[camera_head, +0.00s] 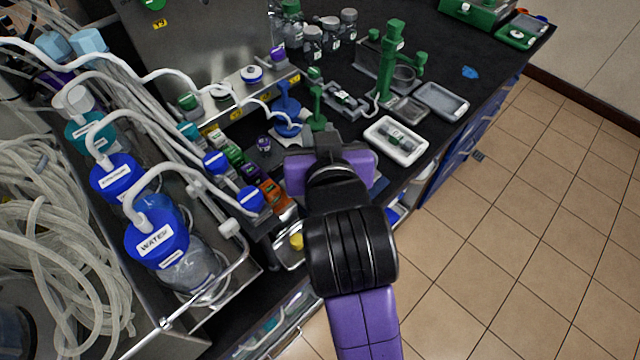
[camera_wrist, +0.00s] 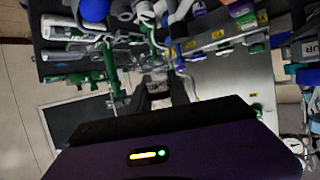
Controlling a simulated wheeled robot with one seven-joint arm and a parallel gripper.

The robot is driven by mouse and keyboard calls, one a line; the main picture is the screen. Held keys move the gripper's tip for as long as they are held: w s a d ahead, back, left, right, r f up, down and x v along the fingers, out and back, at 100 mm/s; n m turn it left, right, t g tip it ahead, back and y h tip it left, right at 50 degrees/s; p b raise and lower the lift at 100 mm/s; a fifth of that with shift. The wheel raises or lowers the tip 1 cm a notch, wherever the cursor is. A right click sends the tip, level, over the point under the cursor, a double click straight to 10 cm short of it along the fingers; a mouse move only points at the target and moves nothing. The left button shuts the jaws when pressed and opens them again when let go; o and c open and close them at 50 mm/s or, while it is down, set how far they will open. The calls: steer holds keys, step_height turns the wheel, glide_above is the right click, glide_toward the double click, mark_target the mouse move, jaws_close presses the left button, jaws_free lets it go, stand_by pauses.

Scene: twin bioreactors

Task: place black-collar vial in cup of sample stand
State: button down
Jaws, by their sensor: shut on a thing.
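My gripper (camera_head: 327,138) is shut over the dark bench, beyond my purple wrist. In the wrist view, its dark fingers (camera_wrist: 163,92) are close together. What they hold is small and mostly hidden; I take it to be the black-collar vial, but its collar cannot be made out. A blue stand (camera_head: 287,112) with a round base is just left of and beyond the gripper. A slim green stand (camera_head: 317,108) rises close behind the gripper. I cannot tell which of these is the sample stand, and no cup shows clearly.
A white tray (camera_head: 396,140) with a small item lies right of the gripper. A tall green stand (camera_head: 391,62) is farther back. Several coloured blocks (camera_head: 250,172) line the bench at left. Blue-capped bottles (camera_head: 158,240) with tubing crowd the left.

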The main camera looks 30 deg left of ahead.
step_height(320, 180, down, 13)
steer(key=shift+f+b, duration=0.15)
steer(key=shift+b, duration=0.2)
steer(key=shift+f, duration=0.2)
steer(key=c, duration=1.5)
jaws_free()
steer(key=shift+r, duration=0.15)
steer(key=shift+s+d+r, duration=0.1)
steer(key=shift+s, duration=0.05)
steer(key=v, duration=1.1)
steer(key=shift+s+d, duration=0.2)
steer(key=shift+s, duration=0.05)
